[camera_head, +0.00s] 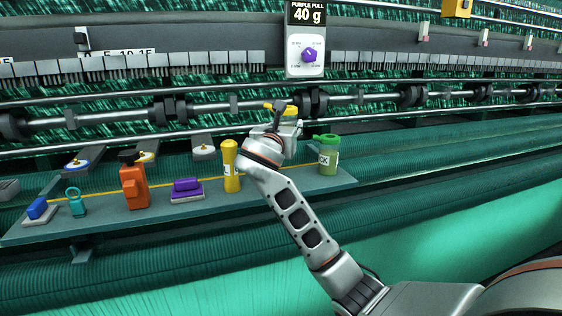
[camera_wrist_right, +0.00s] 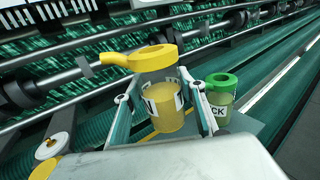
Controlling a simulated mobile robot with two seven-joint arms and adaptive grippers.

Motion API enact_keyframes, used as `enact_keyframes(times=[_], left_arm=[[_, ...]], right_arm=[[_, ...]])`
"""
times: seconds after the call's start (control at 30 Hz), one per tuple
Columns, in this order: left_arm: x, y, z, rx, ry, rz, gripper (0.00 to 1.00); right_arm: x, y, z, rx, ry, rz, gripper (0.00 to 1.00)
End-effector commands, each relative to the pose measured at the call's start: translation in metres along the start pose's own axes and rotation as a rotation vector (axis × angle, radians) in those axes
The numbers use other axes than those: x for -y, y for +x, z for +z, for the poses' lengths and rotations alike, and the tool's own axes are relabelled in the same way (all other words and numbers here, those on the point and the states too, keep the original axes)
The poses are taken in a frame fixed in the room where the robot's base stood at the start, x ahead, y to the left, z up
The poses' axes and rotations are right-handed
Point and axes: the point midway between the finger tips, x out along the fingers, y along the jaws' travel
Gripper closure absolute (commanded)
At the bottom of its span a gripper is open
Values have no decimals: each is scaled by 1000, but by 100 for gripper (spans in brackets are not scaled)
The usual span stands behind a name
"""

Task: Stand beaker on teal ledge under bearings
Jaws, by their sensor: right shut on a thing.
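My right gripper (camera_head: 284,127) is shut on a clear beaker with a yellow rim and handle (camera_wrist_right: 162,85), with yellowish contents and a white label. In the head view only its yellow top (camera_head: 289,110) shows above my gripper; its base is hidden. The two fingers (camera_wrist_right: 163,103) flank it in the wrist view, and it looks nearly upright. The teal ledge (camera_head: 110,224) runs below the shaft with its dark bearings (camera_head: 314,102). A green-topped beaker (camera_head: 328,157) stands at the ledge's right end; it also shows in the wrist view (camera_wrist_right: 220,99). My left gripper is out of view.

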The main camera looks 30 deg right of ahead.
Motion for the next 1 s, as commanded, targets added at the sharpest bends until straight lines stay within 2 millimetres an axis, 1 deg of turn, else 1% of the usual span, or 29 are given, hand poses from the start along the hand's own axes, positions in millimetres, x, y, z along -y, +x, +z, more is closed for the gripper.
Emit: enact_keyframes(times=[0.03,0.1,0.2,0.47,0.7,0.77,1.0], left_arm=[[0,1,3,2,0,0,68],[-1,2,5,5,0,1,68],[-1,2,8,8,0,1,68],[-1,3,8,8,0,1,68],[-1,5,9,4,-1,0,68],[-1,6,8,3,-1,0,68],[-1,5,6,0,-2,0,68]], right_arm=[[1,0,-14,-1,-5,-1,88],[0,0,-28,-1,-2,0,88],[1,0,-42,1,-2,-2,88],[0,0,-59,1,-1,0,88],[0,0,-92,0,-2,0,88],[0,0,-95,1,0,-1,88],[0,0,-94,2,1,0,88]])
